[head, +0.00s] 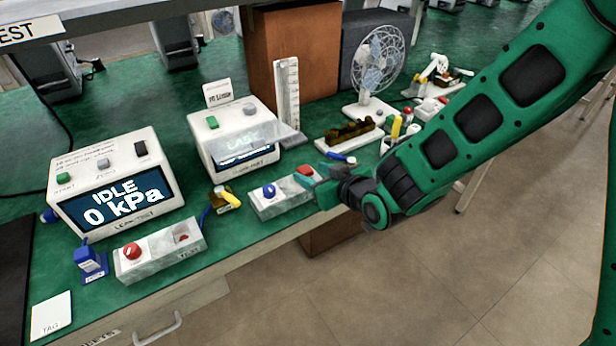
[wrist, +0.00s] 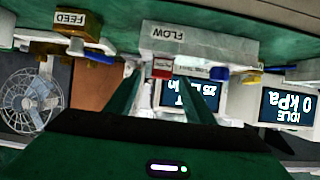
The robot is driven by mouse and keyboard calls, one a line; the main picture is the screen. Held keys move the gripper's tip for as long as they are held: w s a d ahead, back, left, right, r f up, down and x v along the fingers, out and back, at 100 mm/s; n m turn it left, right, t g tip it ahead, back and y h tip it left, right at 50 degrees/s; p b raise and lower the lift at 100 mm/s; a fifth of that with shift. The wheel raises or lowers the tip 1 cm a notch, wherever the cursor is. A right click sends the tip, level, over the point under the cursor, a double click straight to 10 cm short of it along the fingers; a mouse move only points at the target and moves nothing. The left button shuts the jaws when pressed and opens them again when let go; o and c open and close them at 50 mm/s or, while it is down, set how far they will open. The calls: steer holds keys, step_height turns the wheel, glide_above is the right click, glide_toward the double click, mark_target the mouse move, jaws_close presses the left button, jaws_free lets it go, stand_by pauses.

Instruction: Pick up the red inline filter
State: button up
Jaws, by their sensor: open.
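The red inline filter (head: 305,171) sits at the right end of a grey block (head: 268,211) with a blue round part (head: 269,190) on it. In the wrist view the red filter (wrist: 161,68) shows in front of the block labelled FLOW (wrist: 205,45), between the two green fingers. My gripper (head: 318,186) is at the right end of that block, close beside the filter; it also shows in the wrist view (wrist: 158,84). Its fingers are apart, one on either side of the filter in that view. I cannot tell whether they touch it.
A second grey block (head: 160,256) with red parts lies at the front left.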

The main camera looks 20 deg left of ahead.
mark_target(308, 172)
steer(key=shift+x, duration=2.25)
steer(key=shift+f, duration=0.1)
steer(key=c, duration=1.1)
steer(key=shift+c, duration=0.2)
